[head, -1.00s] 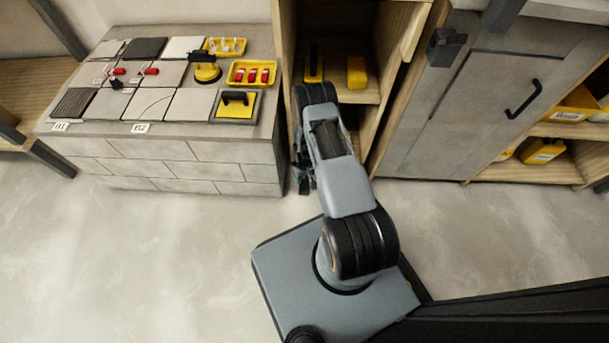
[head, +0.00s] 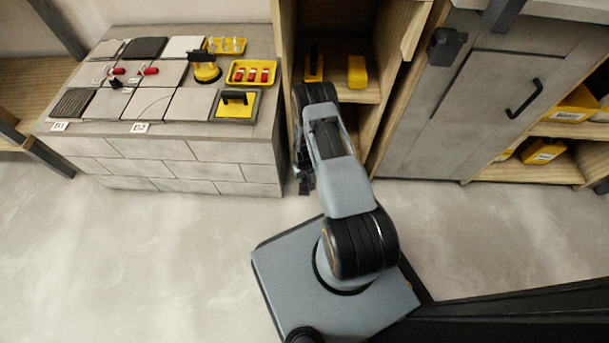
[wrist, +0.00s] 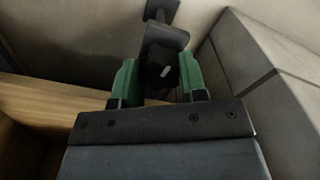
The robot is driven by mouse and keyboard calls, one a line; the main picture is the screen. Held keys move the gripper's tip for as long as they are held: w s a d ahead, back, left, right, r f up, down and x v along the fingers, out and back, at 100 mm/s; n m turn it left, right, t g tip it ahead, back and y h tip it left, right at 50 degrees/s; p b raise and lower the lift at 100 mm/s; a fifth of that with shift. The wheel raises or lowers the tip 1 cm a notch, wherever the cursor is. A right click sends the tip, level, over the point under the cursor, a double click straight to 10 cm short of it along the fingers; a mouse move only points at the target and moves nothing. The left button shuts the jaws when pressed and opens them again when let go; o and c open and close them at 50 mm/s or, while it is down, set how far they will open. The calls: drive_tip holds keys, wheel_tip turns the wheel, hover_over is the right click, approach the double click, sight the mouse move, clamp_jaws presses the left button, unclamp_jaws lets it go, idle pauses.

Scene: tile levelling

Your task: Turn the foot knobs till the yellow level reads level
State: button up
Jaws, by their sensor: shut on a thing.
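My gripper (head: 304,178) is low beside the block's right side and in front of the open wooden shelf unit. In the wrist view its two green fingers (wrist: 160,78) are shut on a black knob (wrist: 163,70) with a small white mark. A dark stem and plate show beyond the knob. The fingers' hold is hidden in the head view. Two yellow things stand on the shelf, a narrow one with black (head: 313,66) and a plain block (head: 357,72). I cannot tell which is the level, and no bubble reading is legible.
The tiled block (head: 180,166) at left bears tiles, a suction lifter (head: 206,70), yellow trays (head: 251,74) and a yellow float (head: 236,105). A grey cabinet door (head: 462,105) stands right of the shelf unit (head: 387,50). The floor (head: 140,260) in front is clear.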

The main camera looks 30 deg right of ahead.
drive_tip(key=m+b, duration=0.1)
drive_tip(key=m, duration=0.3)
drive_tip(key=shift+f, duration=0.1)
drive_tip(key=m+b, duration=0.1)
drive_tip(key=m, duration=0.4)
drive_tip(key=shift+a+m, duration=0.1)
drive_tip(key=shift+m, duration=0.2)
drive_tip(key=shift+w, duration=0.1)
drive_tip(key=o, duration=0.9)
drive_tip(key=shift+o, duration=0.2)
wheel_tip(320, 180, up, 14)
drive_tip(key=p, duration=0.6)
